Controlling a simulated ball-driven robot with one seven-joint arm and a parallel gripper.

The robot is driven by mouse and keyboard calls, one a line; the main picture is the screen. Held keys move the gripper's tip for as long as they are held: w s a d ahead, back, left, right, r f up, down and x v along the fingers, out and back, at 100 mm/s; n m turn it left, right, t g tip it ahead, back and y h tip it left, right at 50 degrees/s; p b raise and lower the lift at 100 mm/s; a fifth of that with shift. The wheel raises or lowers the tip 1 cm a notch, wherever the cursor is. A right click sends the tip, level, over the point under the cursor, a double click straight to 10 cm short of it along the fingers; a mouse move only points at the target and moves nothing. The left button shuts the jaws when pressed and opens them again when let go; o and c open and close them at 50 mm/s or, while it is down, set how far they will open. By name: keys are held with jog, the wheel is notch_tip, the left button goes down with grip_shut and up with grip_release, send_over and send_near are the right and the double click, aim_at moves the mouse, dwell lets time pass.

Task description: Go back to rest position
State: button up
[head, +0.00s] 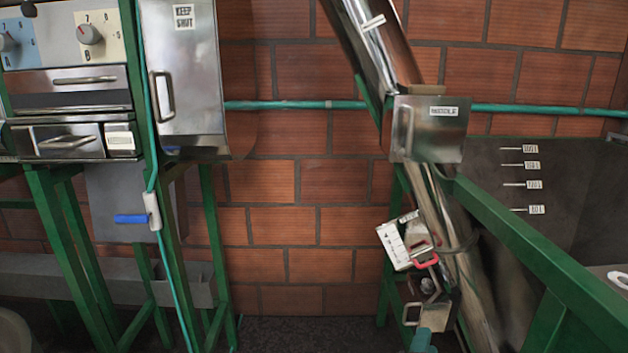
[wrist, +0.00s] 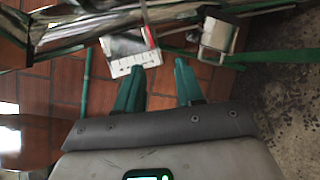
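My gripper (wrist: 159,66) shows in the wrist view with its two teal fingers spread apart and nothing between them. A white plate with scale marks (wrist: 134,63) appears just beyond the left fingertip. A small metal box (wrist: 219,35) appears beyond the right fingertip. I cannot tell whether either finger touches them. In the head view, the white plate (head: 392,245) sits on the slanted metal pipe, beside a red handle (head: 425,262). The small metal box with a handle (head: 428,313) is below it. A teal piece at the bottom edge there may be a gripper finger.
A green rail (head: 540,255) slants along the right, in front of a dark tank wall (head: 580,190). A metal chute box (head: 430,128) is above the pipe. Green-framed control panels (head: 70,75) and a steel cabinet (head: 183,75) stand left. The floor between is clear.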

jog(key=s+d+f+m+g+y+p, duration=0.1)
jog(key=s+d+f+m+g, duration=0.25)
jog(key=s, duration=0.35)
jog(key=s+d+f+m+g+p, duration=0.2)
jog(key=s+d+m+g, duration=0.1)
jog(key=s+m, duration=0.3)
jog(key=s+d+f+m+g+y+p, duration=0.1)
jog(key=s+d+f+m+g, duration=0.2)
jog(key=s, duration=0.5)
jog(key=s+a+m+g+y+p, duration=0.3)
jog(key=s+a+m+g+y, duration=0.1)
jog(key=s, duration=1.3)
jog(key=shift+r+m+g+y, duration=0.3)
jog(key=shift+m+g+y, duration=0.25)
jog(key=shift+y, duration=0.65)
jog(key=shift+s+d, duration=0.1)
jog(key=shift+d, duration=0.05)
